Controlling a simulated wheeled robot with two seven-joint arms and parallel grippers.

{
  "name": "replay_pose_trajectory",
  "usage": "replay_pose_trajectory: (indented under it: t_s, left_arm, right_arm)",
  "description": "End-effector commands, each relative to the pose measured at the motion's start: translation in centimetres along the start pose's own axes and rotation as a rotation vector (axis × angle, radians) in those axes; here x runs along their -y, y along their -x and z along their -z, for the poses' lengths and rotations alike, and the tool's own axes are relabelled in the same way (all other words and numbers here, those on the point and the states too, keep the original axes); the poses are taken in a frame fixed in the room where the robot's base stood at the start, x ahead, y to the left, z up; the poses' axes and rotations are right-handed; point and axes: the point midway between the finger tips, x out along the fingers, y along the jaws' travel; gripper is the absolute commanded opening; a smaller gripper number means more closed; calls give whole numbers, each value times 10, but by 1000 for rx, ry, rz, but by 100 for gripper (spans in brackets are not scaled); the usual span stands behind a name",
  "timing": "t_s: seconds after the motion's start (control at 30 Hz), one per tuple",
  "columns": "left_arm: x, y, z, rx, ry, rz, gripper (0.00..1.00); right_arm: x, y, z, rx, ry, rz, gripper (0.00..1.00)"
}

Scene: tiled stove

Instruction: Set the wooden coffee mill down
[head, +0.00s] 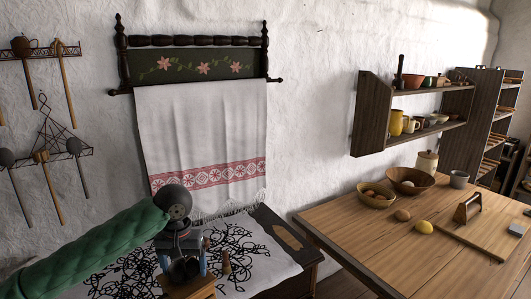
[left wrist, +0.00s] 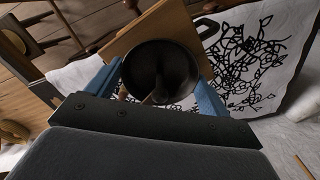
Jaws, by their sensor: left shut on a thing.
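The wooden coffee mill (head: 192,287) has a light wooden box body and a dark round bowl on top. It is at the bottom of the head view, partly cut off by the frame edge. My left gripper (head: 184,267) points down and is shut on the mill's bowl. In the left wrist view the blue fingers (left wrist: 162,88) sit on both sides of the dark bowl, with the wooden box (left wrist: 152,28) behind it. The mill is over or in front of a cloth with black line patterns (head: 250,262). Whether its base touches anything is hidden. My right gripper is not in view.
A towel rack with a white towel (head: 200,130) hangs behind. A small wooden object (head: 226,262) shows beside the mill.

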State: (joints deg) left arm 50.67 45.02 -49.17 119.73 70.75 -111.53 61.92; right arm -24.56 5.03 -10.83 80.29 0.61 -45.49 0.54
Motion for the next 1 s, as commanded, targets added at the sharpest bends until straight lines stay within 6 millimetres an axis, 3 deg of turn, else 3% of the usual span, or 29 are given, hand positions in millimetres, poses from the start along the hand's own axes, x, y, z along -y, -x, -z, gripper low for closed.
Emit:
replay_pose_trajectory:
  t_s: [0.5,0.7,0.83,1.0]
  left_arm:
    - [-5,-6,-3,-2,-13,-1,10]
    - [-5,-5,-3,-2,-13,-2,9]
    - [-6,1,1,-3,-14,-1,10]
    - [-25,24,12,-6,-36,-3,10]
  right_arm:
    - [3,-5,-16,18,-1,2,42]
    - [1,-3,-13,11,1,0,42]
    - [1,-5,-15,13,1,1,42]
    - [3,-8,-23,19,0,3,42]
